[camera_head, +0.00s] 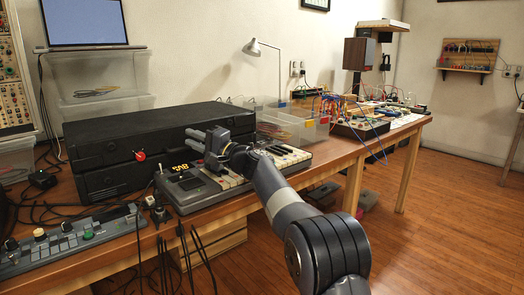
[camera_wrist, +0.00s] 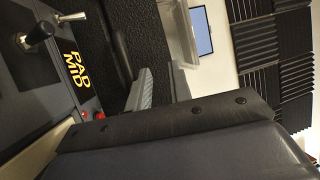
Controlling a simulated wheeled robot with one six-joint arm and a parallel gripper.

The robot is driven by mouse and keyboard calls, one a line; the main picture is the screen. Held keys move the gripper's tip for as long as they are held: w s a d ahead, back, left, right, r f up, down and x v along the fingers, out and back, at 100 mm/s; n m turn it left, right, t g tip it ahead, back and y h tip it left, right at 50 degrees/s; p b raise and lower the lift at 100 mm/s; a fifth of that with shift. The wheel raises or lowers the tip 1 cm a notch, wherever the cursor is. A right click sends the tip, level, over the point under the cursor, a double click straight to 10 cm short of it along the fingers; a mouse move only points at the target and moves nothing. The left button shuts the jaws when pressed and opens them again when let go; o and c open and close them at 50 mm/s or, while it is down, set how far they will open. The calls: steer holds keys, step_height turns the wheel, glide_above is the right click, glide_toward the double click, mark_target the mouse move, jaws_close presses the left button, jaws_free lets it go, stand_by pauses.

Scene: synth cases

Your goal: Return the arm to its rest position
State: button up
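My arm (camera_head: 290,215) reaches from the bottom right of the head view toward the workbench. My gripper (camera_head: 192,140) is at its end, above the keyboard unit and in front of the black case. Its two fingers stand apart with nothing between them. In the wrist view a grey ribbed finger pad (camera_wrist: 142,90) shows, and a dark part of my own arm or gripper fills the lower right.
A keyboard unit (camera_head: 183,188) with yellow lettering lies under my gripper. A black case (camera_head: 104,150) stands behind. A mixer-like panel (camera_head: 70,245) and cables are at left. Clear bins (camera_head: 290,125) and wired gear stand along the bench (camera_head: 340,152). The wooden floor (camera_head: 450,220) at right is clear.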

mark_target(176, 130)
steer(key=shift+x, duration=1.65)
steer(key=shift+r, duration=0.1)
steer(key=shift+s, duration=0.1)
steer(key=shift+p, duration=0.3)
